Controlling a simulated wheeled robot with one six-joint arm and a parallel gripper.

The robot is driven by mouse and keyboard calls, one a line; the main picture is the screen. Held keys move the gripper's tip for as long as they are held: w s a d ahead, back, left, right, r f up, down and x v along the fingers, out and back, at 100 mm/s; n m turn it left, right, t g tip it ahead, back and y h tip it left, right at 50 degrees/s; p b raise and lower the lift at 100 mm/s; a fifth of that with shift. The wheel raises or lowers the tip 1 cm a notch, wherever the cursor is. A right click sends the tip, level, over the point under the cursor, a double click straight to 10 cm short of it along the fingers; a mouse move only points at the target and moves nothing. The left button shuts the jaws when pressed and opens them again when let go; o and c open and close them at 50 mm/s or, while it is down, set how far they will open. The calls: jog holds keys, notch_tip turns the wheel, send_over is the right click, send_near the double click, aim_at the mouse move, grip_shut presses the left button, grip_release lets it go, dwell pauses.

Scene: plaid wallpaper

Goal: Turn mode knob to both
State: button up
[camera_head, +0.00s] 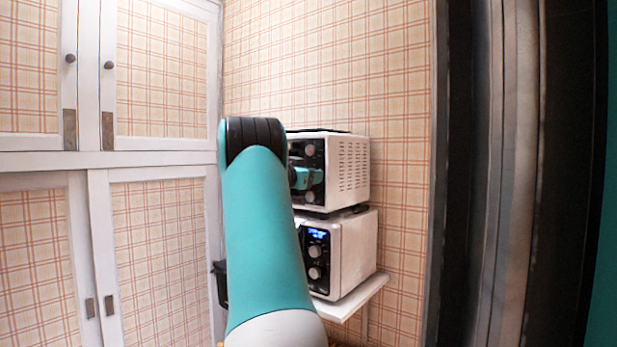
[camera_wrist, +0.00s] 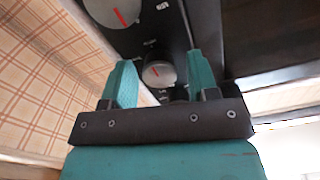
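In the wrist view, my gripper (camera_wrist: 160,80) is open, with its two teal fingers on either side of a silver round knob (camera_wrist: 158,73) on a black panel. The knob has a red mark on its face; I cannot tell whether the fingers touch it. A second silver knob (camera_wrist: 112,10) with a red line lies further up in that view. The labels are too small to read, so I cannot tell which is the mode knob. In the head view, a teal part of my gripper (camera_head: 305,178) shows at the control panel of the upper white oven (camera_head: 348,170); my arm hides most of its front.
The upper oven stands on a second white appliance (camera_head: 352,250) with a blue display and knobs. Both are on a white shelf (camera_head: 358,296) against the plaid wall. White-framed cabinets (camera_head: 160,160) stand on the left, and a dark vertical frame (camera_head: 470,170) on the right.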

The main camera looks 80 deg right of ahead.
jog(key=b+v, duration=0.6)
jog(key=v, duration=1.1)
jog(key=shift+a+b, duration=0.2)
jog(key=shift+b, duration=0.1)
jog(key=shift+w, duration=0.1)
